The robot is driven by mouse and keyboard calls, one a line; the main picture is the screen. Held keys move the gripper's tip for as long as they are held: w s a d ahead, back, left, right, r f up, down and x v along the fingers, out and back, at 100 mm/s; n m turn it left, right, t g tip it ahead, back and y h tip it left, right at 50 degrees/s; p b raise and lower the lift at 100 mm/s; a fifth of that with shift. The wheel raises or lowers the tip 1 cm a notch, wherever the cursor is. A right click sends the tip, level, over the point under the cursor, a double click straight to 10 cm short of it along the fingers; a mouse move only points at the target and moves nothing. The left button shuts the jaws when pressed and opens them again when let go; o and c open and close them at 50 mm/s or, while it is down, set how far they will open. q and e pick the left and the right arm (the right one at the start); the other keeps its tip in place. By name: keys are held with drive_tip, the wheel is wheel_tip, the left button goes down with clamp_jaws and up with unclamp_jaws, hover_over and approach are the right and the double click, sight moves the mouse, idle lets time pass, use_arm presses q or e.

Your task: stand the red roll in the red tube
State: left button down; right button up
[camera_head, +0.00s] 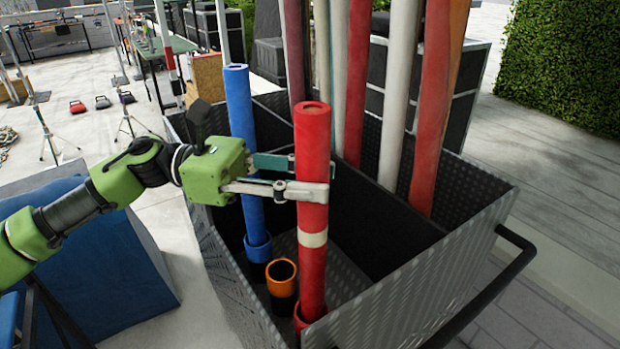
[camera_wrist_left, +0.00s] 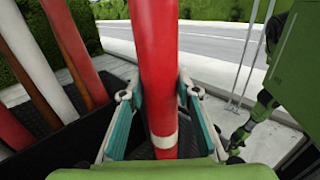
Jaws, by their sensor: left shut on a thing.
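The red roll (camera_head: 312,250) stands near upright in the head view, with a pale band low on it. My left gripper (camera_head: 311,178) is shut on the roll above that band. The roll's lower end is at the red tube (camera_head: 299,316), whose rim shows just left of it. The roll hides most of the tube, and I cannot tell how deep the end sits. In the left wrist view the red roll (camera_wrist_left: 158,50) runs between both fingers of the left gripper (camera_wrist_left: 160,96). My right gripper is not in view.
An orange tube (camera_head: 282,270) stands beside the red one. A blue roll (camera_head: 241,110) stands in a blue tube (camera_head: 258,247). The metal truck's wall (camera_head: 400,310) surrounds them. Several red and white rolls (camera_head: 398,90) stand behind the dark divider (camera_head: 375,215).

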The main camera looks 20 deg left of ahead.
use_arm(q)
drive_tip(key=shift+r, duration=0.1)
drive_tip(key=c, duration=1.5)
unclamp_jaws()
drive_tip(key=shift+o, duration=0.2)
drive_tip(key=shift+a, duration=0.1)
drive_tip(key=s+a, duration=0.1)
drive_tip(key=a, duration=1)
drive_tip(key=shift+s+a, duration=0.3)
drive_tip(key=shift+a, duration=0.1)
